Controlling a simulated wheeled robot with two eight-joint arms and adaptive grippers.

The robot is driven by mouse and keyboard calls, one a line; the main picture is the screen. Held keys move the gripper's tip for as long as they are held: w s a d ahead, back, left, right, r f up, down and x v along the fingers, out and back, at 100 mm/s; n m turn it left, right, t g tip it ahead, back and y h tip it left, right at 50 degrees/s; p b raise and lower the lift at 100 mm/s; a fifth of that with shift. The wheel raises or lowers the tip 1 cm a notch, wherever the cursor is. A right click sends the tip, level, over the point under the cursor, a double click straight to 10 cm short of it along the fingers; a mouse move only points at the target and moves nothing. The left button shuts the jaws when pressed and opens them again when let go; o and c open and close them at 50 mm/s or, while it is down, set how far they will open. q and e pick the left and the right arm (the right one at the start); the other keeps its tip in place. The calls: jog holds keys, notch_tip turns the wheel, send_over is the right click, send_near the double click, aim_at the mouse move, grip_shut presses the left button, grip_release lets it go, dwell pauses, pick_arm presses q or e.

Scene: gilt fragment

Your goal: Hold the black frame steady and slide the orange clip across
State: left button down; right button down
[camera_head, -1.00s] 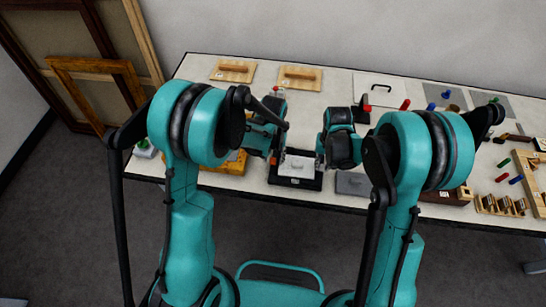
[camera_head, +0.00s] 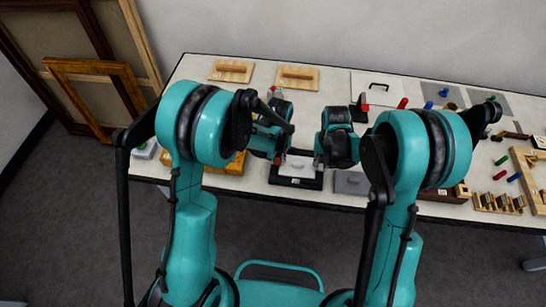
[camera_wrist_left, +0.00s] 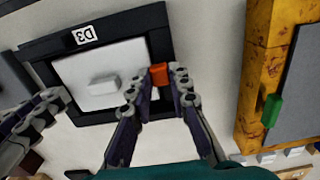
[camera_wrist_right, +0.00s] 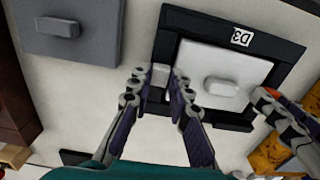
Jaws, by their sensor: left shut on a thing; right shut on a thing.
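The black frame (camera_head: 297,184) lies flat on the table around a pale panel (camera_head: 298,167) with a raised grey knob. It bears a D3 label and also shows in the left wrist view (camera_wrist_left: 153,20) and the right wrist view (camera_wrist_right: 290,50). My left gripper (camera_wrist_left: 170,82) is shut on the orange clip (camera_wrist_left: 159,74) at one side edge of the frame. My right gripper (camera_wrist_right: 163,84) is shut on a small grey block (camera_wrist_right: 160,73) at the opposite side edge. The fingers partly hide both pieces.
A grey plate (camera_head: 352,183) with a knob lies right of the frame. A yellow-framed board (camera_wrist_left: 262,60) with a green handle lies left. Wooden boards (camera_head: 298,78) and a white panel (camera_head: 375,87) lie farther back. Wooden pieces crowd the right end.

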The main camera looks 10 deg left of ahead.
aim_at(277, 160)
pick_arm(q)
jog(key=c, duration=1.4)
grip_release()
jog(key=shift+a, duration=0.1)
notch_tip(277, 160, up, 12)
